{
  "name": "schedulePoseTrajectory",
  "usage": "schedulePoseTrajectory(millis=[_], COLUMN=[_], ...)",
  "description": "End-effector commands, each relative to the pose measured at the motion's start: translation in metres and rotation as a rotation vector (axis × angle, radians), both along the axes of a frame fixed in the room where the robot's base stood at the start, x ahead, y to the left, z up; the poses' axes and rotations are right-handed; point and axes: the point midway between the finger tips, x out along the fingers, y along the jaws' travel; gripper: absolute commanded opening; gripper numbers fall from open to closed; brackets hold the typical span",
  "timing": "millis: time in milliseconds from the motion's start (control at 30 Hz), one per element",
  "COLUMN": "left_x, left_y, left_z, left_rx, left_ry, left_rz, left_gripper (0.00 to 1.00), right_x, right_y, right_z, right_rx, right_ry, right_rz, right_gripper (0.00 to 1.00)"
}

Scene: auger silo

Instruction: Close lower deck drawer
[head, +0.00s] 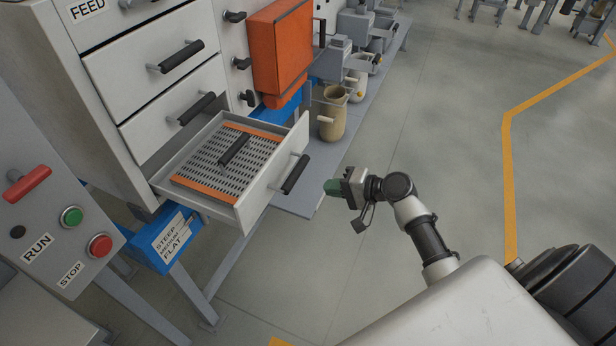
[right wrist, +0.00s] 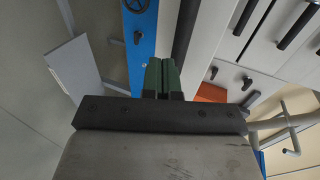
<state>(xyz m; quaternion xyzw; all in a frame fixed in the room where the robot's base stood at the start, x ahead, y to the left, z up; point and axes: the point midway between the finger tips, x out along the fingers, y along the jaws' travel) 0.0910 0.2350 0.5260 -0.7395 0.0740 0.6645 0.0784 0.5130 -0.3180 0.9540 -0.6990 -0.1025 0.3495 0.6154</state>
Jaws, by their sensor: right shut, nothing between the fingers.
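The lower deck drawer (head: 275,188) is pulled out of the white cabinet in the head view. It has a black bar handle (head: 295,174) on its front and a perforated screen deck (head: 217,160) with orange edges and its own black handle inside. My right gripper (head: 331,188) is to the right of the drawer front, apart from its handle, with its green fingers pointing left toward it. The fingers are shut and empty. In the right wrist view the green fingers (right wrist: 162,78) are together, with a dark bar beyond them. My left gripper is not in view.
A control panel with a green button (head: 71,215) and a red button (head: 99,246) is at left.

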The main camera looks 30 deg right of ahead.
Motion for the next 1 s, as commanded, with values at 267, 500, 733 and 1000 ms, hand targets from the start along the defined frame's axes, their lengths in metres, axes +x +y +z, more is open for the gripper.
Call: schedulePoseTrajectory(millis=[267,500,733,1000], left_x=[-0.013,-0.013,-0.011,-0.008], left_y=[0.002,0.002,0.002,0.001], left_z=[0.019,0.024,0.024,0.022], left_rx=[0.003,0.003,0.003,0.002], left_ry=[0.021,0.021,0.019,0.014], left_rz=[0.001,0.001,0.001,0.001], left_gripper=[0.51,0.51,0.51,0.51], right_x=[0.039,0.052,0.052,0.056], right_y=[0.031,0.04,0.041,0.044], right_z=[-0.003,-0.003,-0.004,-0.004], right_rx=[0.0,-0.003,-0.003,-0.001], right_ry=[0.0,0.0,0.0,0.0], right_rz=[0.0,0.0,0.0,0.0], right_gripper=[0.0,0.0,0.0,0.0])
